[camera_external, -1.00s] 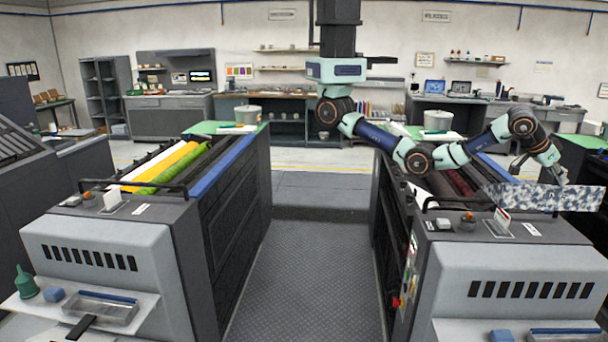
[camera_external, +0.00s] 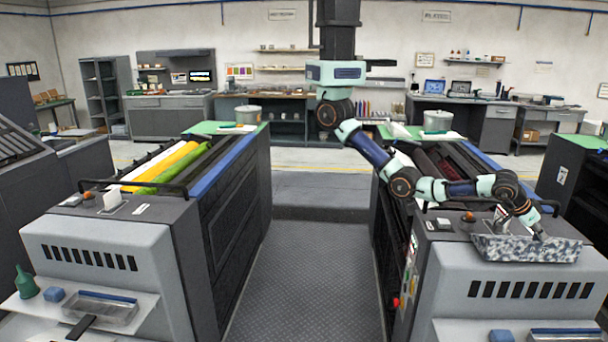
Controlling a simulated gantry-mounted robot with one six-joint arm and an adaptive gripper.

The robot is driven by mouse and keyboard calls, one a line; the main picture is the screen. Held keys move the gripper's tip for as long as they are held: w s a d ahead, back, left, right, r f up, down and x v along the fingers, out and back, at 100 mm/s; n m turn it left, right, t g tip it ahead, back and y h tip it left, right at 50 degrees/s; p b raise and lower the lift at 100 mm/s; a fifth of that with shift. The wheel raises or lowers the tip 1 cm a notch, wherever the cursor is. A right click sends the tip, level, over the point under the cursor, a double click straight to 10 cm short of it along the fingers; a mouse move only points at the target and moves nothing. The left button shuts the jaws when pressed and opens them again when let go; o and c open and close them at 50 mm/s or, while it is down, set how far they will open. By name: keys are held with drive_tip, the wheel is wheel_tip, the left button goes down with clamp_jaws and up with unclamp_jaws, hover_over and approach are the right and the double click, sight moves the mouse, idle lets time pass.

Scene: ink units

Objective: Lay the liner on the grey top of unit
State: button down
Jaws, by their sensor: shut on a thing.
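The liner is a mottled grey-and-white tray-like piece (camera_external: 525,249) with raised sides. It is over the grey top of the right unit (camera_external: 455,236), near its front edge; I cannot tell whether it touches the top. My gripper (camera_external: 541,238) is shut on the liner at its right part, reaching down from above. The fingertips are small and partly lost against the liner. The liner hides part of the grey top and the front edge.
Rollers (camera_external: 445,165) lie behind. A similar left unit (camera_external: 165,222) stands across the aisle (camera_external: 310,260).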

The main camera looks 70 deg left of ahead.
drive_tip(key=shift+f, duration=0.4)
drive_tip(key=shift+f, duration=0.15)
drive_tip(key=c, duration=1.3)
unclamp_jaws()
drive_tip(key=shift+o, duration=0.2)
drive_tip(key=shift+r, duration=0.25)
drive_tip(key=p+v, duration=0.1)
drive_tip(key=v, duration=1)
drive_tip(key=shift+s+r, duration=0.25)
drive_tip(key=shift+s, duration=0.05)
